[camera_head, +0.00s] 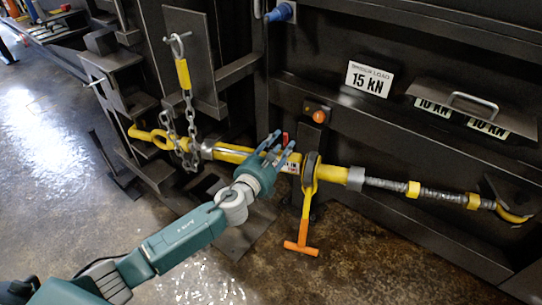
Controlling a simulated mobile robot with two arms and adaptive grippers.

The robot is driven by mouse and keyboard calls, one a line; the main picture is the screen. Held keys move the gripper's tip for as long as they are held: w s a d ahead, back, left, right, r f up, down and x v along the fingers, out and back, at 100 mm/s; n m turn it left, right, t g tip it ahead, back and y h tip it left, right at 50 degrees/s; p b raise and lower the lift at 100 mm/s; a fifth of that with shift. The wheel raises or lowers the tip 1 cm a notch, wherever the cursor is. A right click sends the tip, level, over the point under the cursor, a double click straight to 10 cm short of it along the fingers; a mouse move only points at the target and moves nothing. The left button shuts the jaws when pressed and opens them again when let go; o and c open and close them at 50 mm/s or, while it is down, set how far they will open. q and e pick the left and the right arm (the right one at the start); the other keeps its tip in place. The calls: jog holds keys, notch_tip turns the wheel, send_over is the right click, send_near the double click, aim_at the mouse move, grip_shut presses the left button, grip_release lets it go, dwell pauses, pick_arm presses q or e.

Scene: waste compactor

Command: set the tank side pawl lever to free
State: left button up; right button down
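A yellow ratchet turnbuckle bar (235,153) runs across the front of the dark machine. Its ratchet (309,172) sits mid-bar, and a yellow handle with an orange T-grip (301,247) hangs down from it. A small red piece (285,138) shows just behind my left gripper's fingertips; it may be a pawl lever, but its setting cannot be told. My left gripper (280,147) is at the bar just left of the ratchet, fingers apart with nothing clearly between them. Whether it touches the bar or the red piece cannot be told. My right gripper is out of view.
A chain (191,130) with a hook hangs over the bar's left part. A threaded rod (388,184) runs right to a yellow hook (514,215). An orange-red button (319,116) sits above the ratchet. A 15 kN sign (369,79) is on the wall. Wet floor lies in front.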

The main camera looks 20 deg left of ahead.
pick_arm(q)
jog(key=s+a, duration=0.1)
jog(key=s, duration=0.7)
jog(key=shift+s+a+r, duration=0.15)
jog(key=shift+s+r, duration=0.2)
